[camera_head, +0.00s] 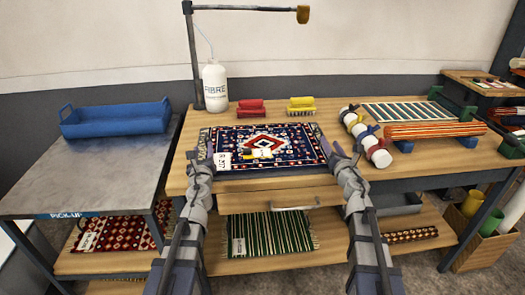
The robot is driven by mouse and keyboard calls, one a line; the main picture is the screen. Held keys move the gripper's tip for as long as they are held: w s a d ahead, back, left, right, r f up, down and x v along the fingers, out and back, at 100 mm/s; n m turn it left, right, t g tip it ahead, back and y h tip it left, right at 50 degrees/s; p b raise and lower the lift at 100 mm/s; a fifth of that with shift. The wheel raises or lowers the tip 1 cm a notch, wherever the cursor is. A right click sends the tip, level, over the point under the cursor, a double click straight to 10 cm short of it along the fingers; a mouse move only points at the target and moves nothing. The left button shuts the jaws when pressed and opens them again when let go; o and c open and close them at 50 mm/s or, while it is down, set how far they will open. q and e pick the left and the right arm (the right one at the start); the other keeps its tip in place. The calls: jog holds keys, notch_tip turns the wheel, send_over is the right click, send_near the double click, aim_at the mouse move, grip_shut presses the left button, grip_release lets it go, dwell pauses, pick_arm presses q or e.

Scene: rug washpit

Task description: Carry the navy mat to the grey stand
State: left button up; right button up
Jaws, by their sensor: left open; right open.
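The navy mat (297,141), with a red and white medallion and a white tag at its left, lies flat on the wooden table. A small yellow and dark tool (262,153) lies on it. The grey stand (110,172), marked PICK-UP on its front edge, is left of the table. My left gripper (204,152) is open at the mat's left edge. My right gripper (337,152) is open at its right edge. I cannot tell whether either touches the mat.
A blue tray (115,119) sits at the back of the grey stand, whose front is clear. A white bottle (215,88), red brush (251,107) and yellow brush (301,106) stand behind the mat. A rack with rolls (378,151) is at the right. A lamp arm (250,8) hangs overhead.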

aim_at(206, 135)
pick_arm(q)
jog(key=shift+w+d+f+m+h, duration=0.15)
jog(key=shift+w+m+h, duration=0.25)
jog(key=shift+m, duration=0.4)
pick_arm(e)
jog(key=shift+w+a+f+n+y, duration=0.25)
jog(key=shift+f+n+y, duration=0.15)
jog(key=shift+n, duration=0.4)
pick_arm(q)
jog(key=shift+w, duration=0.1)
jog(key=w, duration=0.4)
jog(key=w+a, duration=0.1)
jog(key=w, duration=0.2)
jog(key=w+a, duration=0.1)
jog(key=w, duration=0.3)
jog(key=shift+w, duration=0.35)
pick_arm(e)
jog(key=w, duration=0.2)
jog(key=w+a, duration=0.1)
jog(key=w, duration=0.4)
jog(key=shift+w+a, duration=0.2)
jog(key=shift+w, duration=0.15)
pick_arm(q)
grip_shut()
pick_arm(e)
grip_shut()
